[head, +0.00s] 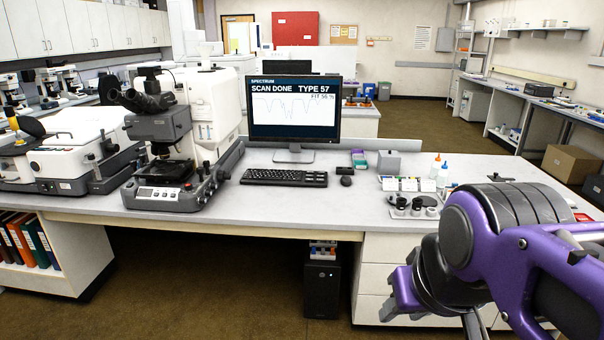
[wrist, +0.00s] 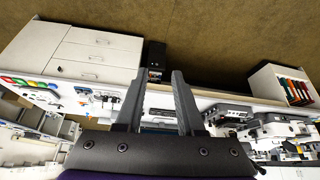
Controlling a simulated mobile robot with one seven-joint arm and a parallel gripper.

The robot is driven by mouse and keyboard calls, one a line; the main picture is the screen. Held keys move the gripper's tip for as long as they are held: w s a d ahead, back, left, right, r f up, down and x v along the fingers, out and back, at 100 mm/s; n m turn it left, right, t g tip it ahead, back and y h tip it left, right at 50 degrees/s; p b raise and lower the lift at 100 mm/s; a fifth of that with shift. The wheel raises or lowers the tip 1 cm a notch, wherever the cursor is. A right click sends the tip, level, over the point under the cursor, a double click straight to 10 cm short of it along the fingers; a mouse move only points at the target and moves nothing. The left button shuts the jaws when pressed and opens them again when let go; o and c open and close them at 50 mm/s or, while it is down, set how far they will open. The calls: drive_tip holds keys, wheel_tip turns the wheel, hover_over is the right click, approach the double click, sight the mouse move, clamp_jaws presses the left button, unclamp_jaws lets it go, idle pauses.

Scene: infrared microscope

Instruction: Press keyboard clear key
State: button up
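The black keyboard (head: 284,177) lies flat on the white bench, in front of the monitor, in the head view. Its keys are too small to tell which one is the clear key. My gripper shows in the wrist view (wrist: 159,74) with its two grey fingers apart and nothing seen between them. In the head view my purple arm is at the lower right, in front of the bench and well to the right of the keyboard. The gripper is apart from the keyboard.
The monitor (head: 294,110) reads "SCAN DONE TYPE 57". A microscope (head: 165,140) stands left of the keyboard, a mouse (head: 346,181) right of it. Bottles (head: 440,170) and small black-and-white holders (head: 416,206) stand farther right. Drawers (head: 395,260) and a computer tower (head: 322,288) are below the bench.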

clamp_jaws()
idle(1.4)
